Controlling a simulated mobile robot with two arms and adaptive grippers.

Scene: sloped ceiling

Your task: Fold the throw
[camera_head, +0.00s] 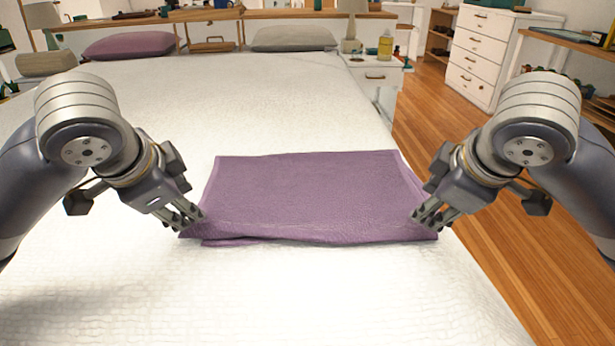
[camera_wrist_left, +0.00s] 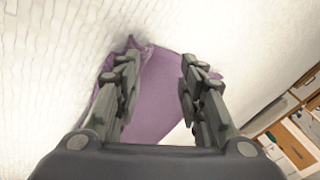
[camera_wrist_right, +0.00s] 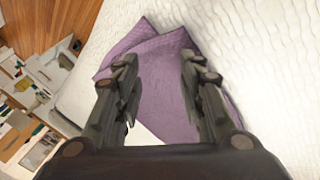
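The purple throw (camera_head: 312,190) lies on the white bed as a roughly rectangular, folded piece. Its near edge is slightly uneven, and a lower layer sticks out at the near left. My left gripper (camera_head: 192,217) is at the near left corner and my right gripper (camera_head: 428,217) at the near right corner. In the left wrist view the fingers (camera_wrist_left: 158,70) stand apart, with the throw (camera_wrist_left: 156,95) showing between them. In the right wrist view the fingers (camera_wrist_right: 158,70) are also apart over the throw (camera_wrist_right: 160,85). Whether the fingertips touch the cloth is unclear.
The white bed (camera_head: 230,95) has free room around the throw. A mauve pillow (camera_head: 130,45) and a grey pillow (camera_head: 293,38) lie at its far end. A white nightstand (camera_head: 375,75) stands beyond the right edge, with wooden floor (camera_head: 440,120) along that side.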

